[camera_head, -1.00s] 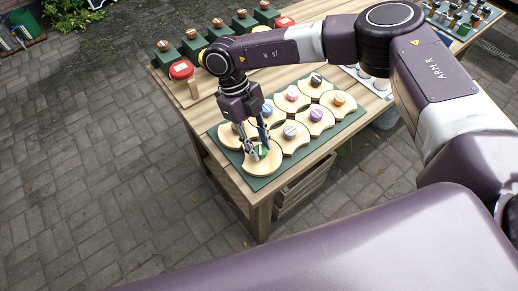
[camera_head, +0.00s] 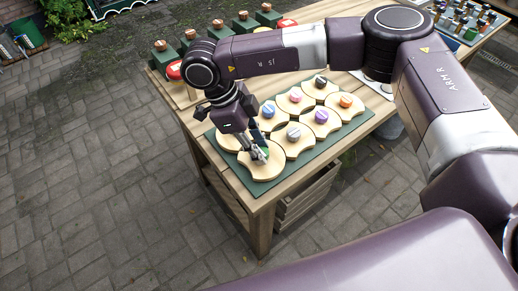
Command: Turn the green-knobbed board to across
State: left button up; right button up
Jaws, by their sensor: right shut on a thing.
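The green-knobbed board (camera_head: 264,169) is a pale wooden piece with curved cut-outs at the near corner of a dark green mat (camera_head: 252,187). Its green knob (camera_head: 265,152) is mostly hidden by my right gripper (camera_head: 258,157). The right gripper comes down from above and is shut on the green knob. The board lies flat on the mat, close to its neighbours. My left gripper is not in view.
Several similar boards stand close by, with blue (camera_head: 267,110), grey (camera_head: 293,134), purple (camera_head: 321,117), orange (camera_head: 346,101), pink (camera_head: 295,95) and black (camera_head: 320,82) knobs. Green blocks with wooden knobs line the table's back edge. A tray of small bottles (camera_head: 465,22) is at far right.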

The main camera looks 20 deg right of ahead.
jog(key=shift+r, duration=0.1)
dwell(0.3)
jog(key=o, duration=1.2)
jog(key=shift+c, duration=0.2)
jog(key=v, duration=1.2)
jog(key=shift+s+d, duration=0.1)
